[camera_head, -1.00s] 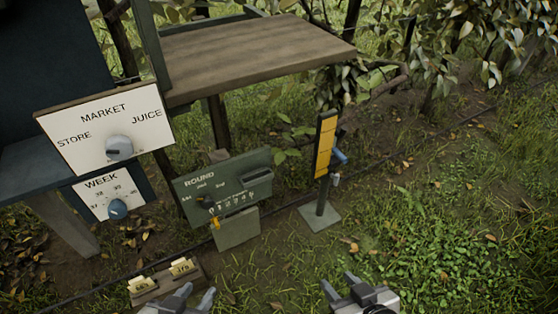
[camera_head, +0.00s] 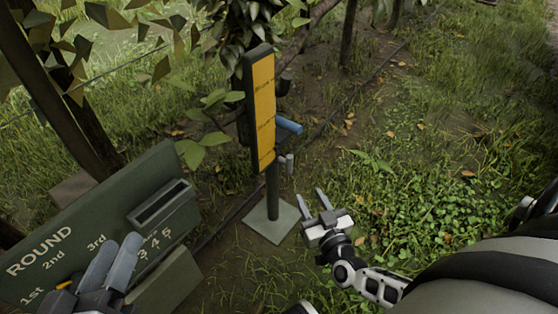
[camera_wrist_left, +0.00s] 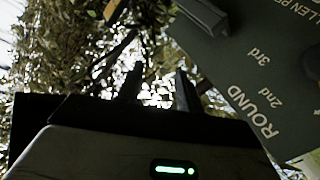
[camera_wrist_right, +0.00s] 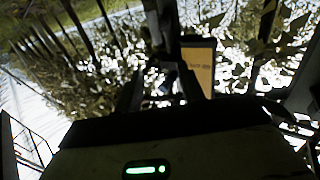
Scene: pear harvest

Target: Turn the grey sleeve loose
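A small grey cylinder (camera_head: 289,163), which looks like the grey sleeve, sticks out low on the right side of the yellow-faced post (camera_head: 263,110). A blue cylinder (camera_head: 288,127) sticks out just above it. My right gripper (camera_head: 312,192) is open and empty, a little below and to the right of the grey cylinder in the picture, apart from it. In the right wrist view the yellow panel (camera_wrist_right: 198,72) shows beyond the open fingers; I cannot make out the sleeve there. My left gripper (camera_head: 118,242) is open and empty in front of the green ROUND board.
The green ROUND board (camera_head: 60,235) with its slot stands at the lower left; it also shows in the left wrist view (camera_wrist_left: 285,110). The post stands on a square grey base plate (camera_head: 272,222). Leafy branches hang behind the post. Grass to the right is clear apart from my arm.

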